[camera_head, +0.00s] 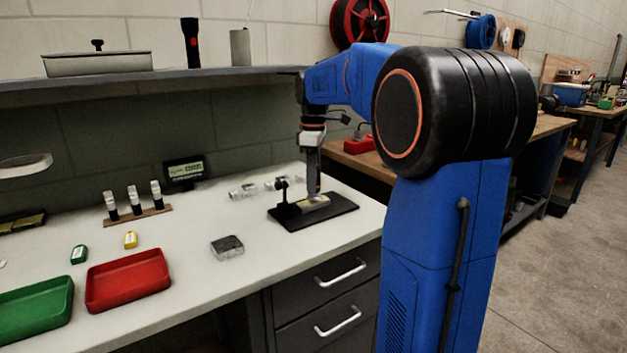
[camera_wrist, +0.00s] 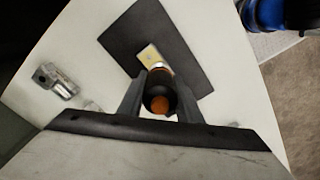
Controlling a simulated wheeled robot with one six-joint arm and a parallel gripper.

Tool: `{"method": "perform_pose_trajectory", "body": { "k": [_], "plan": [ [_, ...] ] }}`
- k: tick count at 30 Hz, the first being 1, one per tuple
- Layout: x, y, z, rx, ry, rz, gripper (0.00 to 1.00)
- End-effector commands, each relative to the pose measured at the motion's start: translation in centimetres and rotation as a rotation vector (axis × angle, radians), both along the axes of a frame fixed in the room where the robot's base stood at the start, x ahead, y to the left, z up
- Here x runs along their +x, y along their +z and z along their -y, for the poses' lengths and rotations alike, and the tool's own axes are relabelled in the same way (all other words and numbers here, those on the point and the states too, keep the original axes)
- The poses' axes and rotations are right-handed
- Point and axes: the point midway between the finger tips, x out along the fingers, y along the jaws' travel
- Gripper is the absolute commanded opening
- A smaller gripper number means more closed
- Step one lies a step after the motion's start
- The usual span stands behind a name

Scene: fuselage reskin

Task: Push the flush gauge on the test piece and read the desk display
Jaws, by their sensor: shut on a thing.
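The flush gauge (camera_wrist: 158,92), a dark round body with an orange end, is between the two fingers of my gripper (camera_wrist: 162,84) in the wrist view. My gripper (camera_head: 314,180) is shut on it and points down over the dark mat (camera_head: 342,213) on the bench in the head view. The test piece (camera_wrist: 150,55), a small yellowish plate, lies on the mat just beyond the gauge; it also shows under my gripper in the head view (camera_head: 314,202). I cannot tell whether the gauge touches it. The desk display (camera_head: 185,170) stands at the back, its reading too small to make out.
A small black stand (camera_head: 285,208) is on the mat, left of my gripper. A rack of bottles (camera_head: 137,214), a red tray (camera_head: 127,280) and a green tray (camera_head: 36,308) are left. A shelf (camera_head: 150,75) overhangs.

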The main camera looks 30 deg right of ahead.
Motion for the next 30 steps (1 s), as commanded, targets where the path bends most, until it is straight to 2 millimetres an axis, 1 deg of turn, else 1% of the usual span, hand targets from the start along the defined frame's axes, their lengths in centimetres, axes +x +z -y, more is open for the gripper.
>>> {"method": "perform_pose_trajectory", "body": {
  "k": [30],
  "plan": [
    [0.02,-0.78,0.01,-0.001,0.000,0.001,0.09]
  ]
}}
